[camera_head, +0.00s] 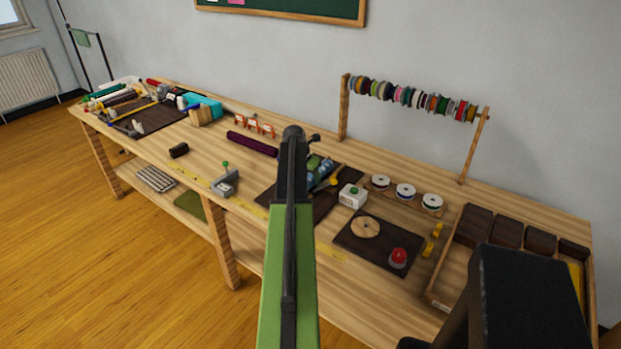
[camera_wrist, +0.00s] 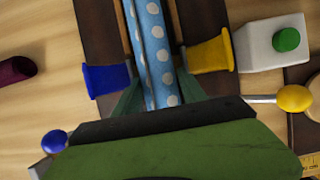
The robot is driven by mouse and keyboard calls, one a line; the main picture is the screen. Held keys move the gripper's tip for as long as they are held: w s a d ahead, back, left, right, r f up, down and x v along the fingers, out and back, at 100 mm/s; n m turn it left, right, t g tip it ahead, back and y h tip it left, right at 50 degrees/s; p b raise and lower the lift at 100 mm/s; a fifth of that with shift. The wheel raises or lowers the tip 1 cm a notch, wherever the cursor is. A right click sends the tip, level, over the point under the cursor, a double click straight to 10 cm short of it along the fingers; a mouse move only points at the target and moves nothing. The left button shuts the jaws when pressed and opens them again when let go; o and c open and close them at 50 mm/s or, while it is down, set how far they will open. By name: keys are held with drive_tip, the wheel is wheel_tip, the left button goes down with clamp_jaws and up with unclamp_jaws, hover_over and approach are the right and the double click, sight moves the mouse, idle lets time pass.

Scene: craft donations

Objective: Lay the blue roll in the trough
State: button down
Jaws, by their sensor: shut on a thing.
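The blue roll (camera_wrist: 154,50), light blue with white dots, runs lengthwise between my gripper's (camera_wrist: 156,95) two dark green fingers in the wrist view. The gripper is shut on it. Thin wooden rails of what looks like the trough (camera_wrist: 122,25) show along both sides of the roll, over a dark brown mat. I cannot tell whether the roll touches the trough or is held above it. A blue flared piece (camera_wrist: 107,79) and a yellow flared piece (camera_wrist: 208,55) stand at either side. In the head view my arm hides the gripper and much of this spot.
A white box with a green button (camera_wrist: 270,42) and a yellow ball-ended lever (camera_wrist: 294,98) are close on the right. A purple roll (camera_head: 252,143) lies left. Ribbon spools (camera_head: 405,190) and a dark mat with a red button (camera_head: 397,257) are farther right.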

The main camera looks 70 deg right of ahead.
drive_tip(key=shift+f, duration=0.1)
idle(0.3)
drive_tip(key=c, duration=0.6)
unclamp_jaws()
drive_tip(key=shift+w+a+r+p, duration=0.1)
drive_tip(key=shift+r+p, duration=0.4)
drive_tip(key=shift+p, duration=0.2)
drive_tip(key=p+v, duration=1.4)
drive_tip(key=v, duration=0.2)
drive_tip(key=shift+a+r+p, duration=0.1)
drive_tip(key=shift+a+p, duration=0.15)
drive_tip(key=shift+p, duration=0.15)
drive_tip(key=shift+w, duration=0.15)
